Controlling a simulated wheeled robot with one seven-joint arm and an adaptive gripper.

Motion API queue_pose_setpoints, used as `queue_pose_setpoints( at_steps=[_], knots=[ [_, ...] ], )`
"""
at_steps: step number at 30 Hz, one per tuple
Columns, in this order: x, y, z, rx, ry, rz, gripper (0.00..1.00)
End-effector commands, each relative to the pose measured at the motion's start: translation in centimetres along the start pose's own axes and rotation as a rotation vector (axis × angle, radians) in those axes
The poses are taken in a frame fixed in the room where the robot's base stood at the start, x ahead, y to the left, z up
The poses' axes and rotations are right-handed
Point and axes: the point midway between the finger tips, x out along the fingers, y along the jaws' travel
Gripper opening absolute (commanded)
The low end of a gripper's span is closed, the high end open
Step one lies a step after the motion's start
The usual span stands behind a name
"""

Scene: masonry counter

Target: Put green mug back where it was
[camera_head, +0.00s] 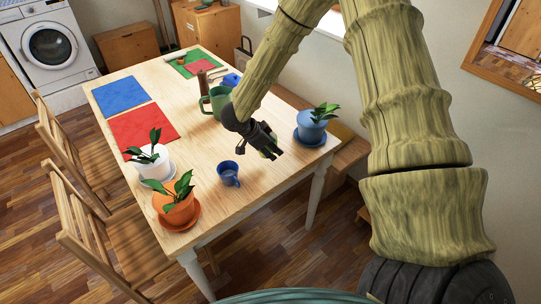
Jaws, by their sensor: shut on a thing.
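My gripper (273,146) is above the right part of the wooden table, pointing down and to the right.
The table (203,146) has a clear middle. A blue potted plant (311,127) stands right of my gripper; white (154,166) and orange (178,208) pots stand at the front left. Red (144,130) and blue (120,94) mats lie at the left. Chairs (100,230) line the left side.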

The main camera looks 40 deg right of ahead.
Motion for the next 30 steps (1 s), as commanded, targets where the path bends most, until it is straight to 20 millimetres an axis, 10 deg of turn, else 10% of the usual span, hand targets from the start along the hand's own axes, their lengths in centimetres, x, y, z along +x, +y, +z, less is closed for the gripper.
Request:
queue_pose_setpoints(
  at_steps=[24, 25, 30],
  knots=[
    [3.6, 0.3, 2.4, -0.001, -0.001, -0.002, 0.04],
    [3.7, 0.4, 2.4, -0.001, -0.001, -0.002, 0.48],
    [3.7, 0.4, 2.4, -0.001, -0.001, -0.001, 0.65]
  ],
)
